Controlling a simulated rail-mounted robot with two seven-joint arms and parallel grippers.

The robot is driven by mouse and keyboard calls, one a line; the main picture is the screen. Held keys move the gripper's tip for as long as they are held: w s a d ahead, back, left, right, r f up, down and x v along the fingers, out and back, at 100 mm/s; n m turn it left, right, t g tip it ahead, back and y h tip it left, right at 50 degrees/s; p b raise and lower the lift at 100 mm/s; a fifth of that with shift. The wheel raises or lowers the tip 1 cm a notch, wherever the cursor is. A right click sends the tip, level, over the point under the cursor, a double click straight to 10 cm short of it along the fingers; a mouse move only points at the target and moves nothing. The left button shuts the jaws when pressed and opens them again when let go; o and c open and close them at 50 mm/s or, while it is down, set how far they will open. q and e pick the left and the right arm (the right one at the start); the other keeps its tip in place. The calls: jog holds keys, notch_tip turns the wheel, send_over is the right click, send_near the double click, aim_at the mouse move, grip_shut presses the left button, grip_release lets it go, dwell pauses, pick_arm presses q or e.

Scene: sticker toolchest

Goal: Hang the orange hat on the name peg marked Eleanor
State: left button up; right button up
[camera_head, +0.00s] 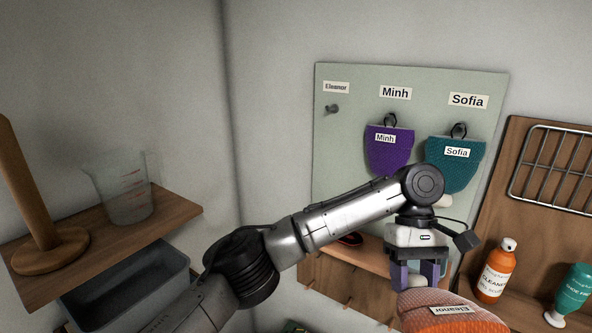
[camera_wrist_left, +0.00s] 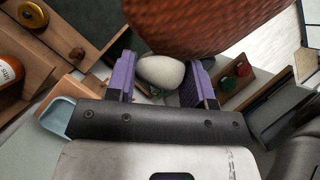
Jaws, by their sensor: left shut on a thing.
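The orange hat (camera_head: 437,313) carries an Eleanor label and is at the lower right of the head view. My left gripper (camera_head: 419,279) is above it with its purple fingers pointing down. In the left wrist view, the fingers are shut on a white rounded part (camera_wrist_left: 161,71) beside the hat's orange knit (camera_wrist_left: 205,22). The Eleanor name tag (camera_head: 336,87) is at the upper left of the pale green board, with a bare grey peg (camera_head: 332,108) below it. My right gripper is not in view.
The green board (camera_head: 345,160) also holds a purple Minh hat (camera_head: 387,155) and a teal Sofia hat (camera_head: 456,163), each on its peg. Bottles (camera_head: 497,271) and a wire rack (camera_head: 553,170) are at the right. A wooden shelf with a beaker (camera_head: 128,199) is at the left.

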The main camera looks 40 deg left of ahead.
pick_arm(q)
jog(key=w+a+r+n+t+h+p, duration=0.7)
jog(key=a+r+n+t, duration=0.65)
jog(key=n, duration=0.45)
jog(key=w+a+f+n+t+y+p, duration=0.25)
jog(key=a+n+t+y, duration=0.4)
jog(key=a, duration=0.55)
jog(key=n+t+y+p, duration=0.1)
jog(key=n+t+y, duration=0.2)
jog(key=y, duration=0.3)
send_near(321, 162)
jog(key=shift+m, duration=0.25)
jog(key=shift+w+a+r, duration=0.1)
jog(key=shift+w+r, duration=0.1)
jog(key=shift+w, duration=0.65)
jog(key=shift+w+a+r, duration=0.1)
jog(key=shift+w+r, duration=0.1)
jog(key=shift+w, duration=0.65)
jog(key=shift+w+a+r, duration=0.1)
jog(key=shift+w+r, duration=0.1)
jog(key=shift+w, duration=0.6)
jog(key=shift+w+f+b, duration=0.3)
jog(key=shift+w+f, duration=0.1)
jog(key=shift+w, duration=0.15)
jog(key=shift+w+a+f, duration=0.1)
